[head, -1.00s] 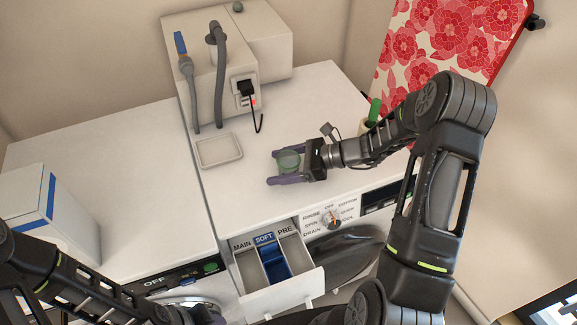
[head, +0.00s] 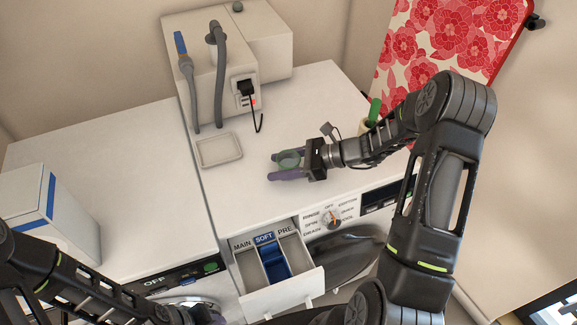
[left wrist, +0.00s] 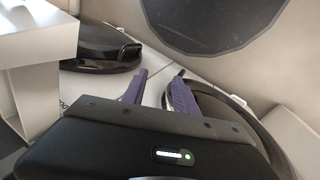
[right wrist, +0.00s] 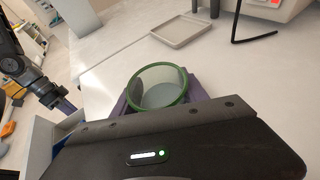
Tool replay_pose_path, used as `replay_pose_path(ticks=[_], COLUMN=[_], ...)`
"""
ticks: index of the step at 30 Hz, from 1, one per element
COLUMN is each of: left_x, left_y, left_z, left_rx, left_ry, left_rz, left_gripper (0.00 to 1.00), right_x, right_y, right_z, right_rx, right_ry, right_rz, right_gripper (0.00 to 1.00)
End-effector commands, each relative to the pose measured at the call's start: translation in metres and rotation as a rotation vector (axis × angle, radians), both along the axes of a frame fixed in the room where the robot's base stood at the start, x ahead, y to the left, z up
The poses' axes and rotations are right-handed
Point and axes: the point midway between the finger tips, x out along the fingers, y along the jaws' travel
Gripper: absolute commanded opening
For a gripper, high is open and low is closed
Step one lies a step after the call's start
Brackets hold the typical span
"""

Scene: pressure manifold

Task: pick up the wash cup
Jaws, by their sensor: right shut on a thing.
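The wash cup (head: 289,160) is a small clear cup with a green rim, on or just above the white top of the right machine. It also shows in the right wrist view (right wrist: 160,88), upright, with its open mouth up. My right gripper (head: 286,164) has its purple fingers on both sides of the cup and is shut on it. Whether the cup's base touches the top is hard to tell. My left gripper (left wrist: 158,88) has its purple fingers apart with nothing between them, low in front of the machines.
A shallow tray (head: 219,162) lies left of the cup, before the grey hoses and the beige box (head: 212,75). The detergent drawer (head: 266,272) stands open at the front, with MAIN, SOFT and PRE compartments. A white and blue carton (head: 52,215) stands at left.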

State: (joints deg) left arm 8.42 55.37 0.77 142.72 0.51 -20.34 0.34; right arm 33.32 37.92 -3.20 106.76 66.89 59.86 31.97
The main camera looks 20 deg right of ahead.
Motion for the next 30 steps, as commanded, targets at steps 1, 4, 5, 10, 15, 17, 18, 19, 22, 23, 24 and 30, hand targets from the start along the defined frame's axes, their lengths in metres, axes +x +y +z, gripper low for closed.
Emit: replay_pose_path(ticks=[1, 4, 5, 10, 15, 17, 18, 19, 22, 23, 24, 30], left_x=[0.000, 0.000, 0.000, 0.000, 0.000, 0.000, 0.000, 0.000, 0.000, 0.000, 0.000, 0.001], left_y=[0.000, 0.000, 0.000, 0.000, 0.000, 0.000, 0.000, 0.000, 0.000, 0.000, 0.000, 0.000], left_z=[0.000, 0.000, 0.000, 0.000, -0.001, -0.001, -0.002, -0.002, -0.003, -0.003, -0.004, -0.006], left_rx=[0.000, 0.000, 0.000, 0.000, 0.000, 0.000, 0.000, 0.000, -0.001, -0.001, -0.001, -0.002], left_ry=[0.000, 0.000, 0.000, 0.000, 0.000, 0.000, 0.000, 0.000, -0.001, -0.001, -0.001, -0.003], left_rz=[0.000, 0.000, 0.000, 0.000, 0.000, 0.000, 0.000, 0.000, -0.001, -0.001, -0.001, 0.000], left_gripper=[0.35, 0.35, 0.35, 0.35, 0.35, 0.35, 0.35, 0.35, 0.35, 0.35, 0.35, 0.35], right_x=[0.000, 0.000, 0.000, 0.000, 0.000, 0.000, 0.000, 0.000, 0.000, 0.000, 0.000, 0.000], right_y=[0.000, 0.000, 0.000, 0.000, 0.000, 0.000, 0.000, 0.000, 0.000, 0.000, 0.000, 0.000], right_z=[0.000, 0.000, 0.000, 0.001, 0.005, 0.007, 0.009, 0.010, 0.017, 0.019, 0.022, 0.041], right_rx=[0.000, 0.000, 0.000, 0.000, 0.000, 0.000, 0.000, 0.000, -0.001, -0.001, 0.000, -0.002], right_ry=[0.000, 0.000, 0.000, 0.000, 0.000, -0.001, -0.001, -0.001, -0.002, -0.002, -0.002, -0.003], right_rz=[0.000, 0.000, 0.000, 0.000, 0.000, 0.000, 0.000, 0.000, 0.000, 0.000, 0.000, 0.002], right_gripper=[0.10, 0.10, 0.10, 0.10, 0.10, 0.10, 0.10, 0.10, 0.10, 0.10, 0.10, 0.10])
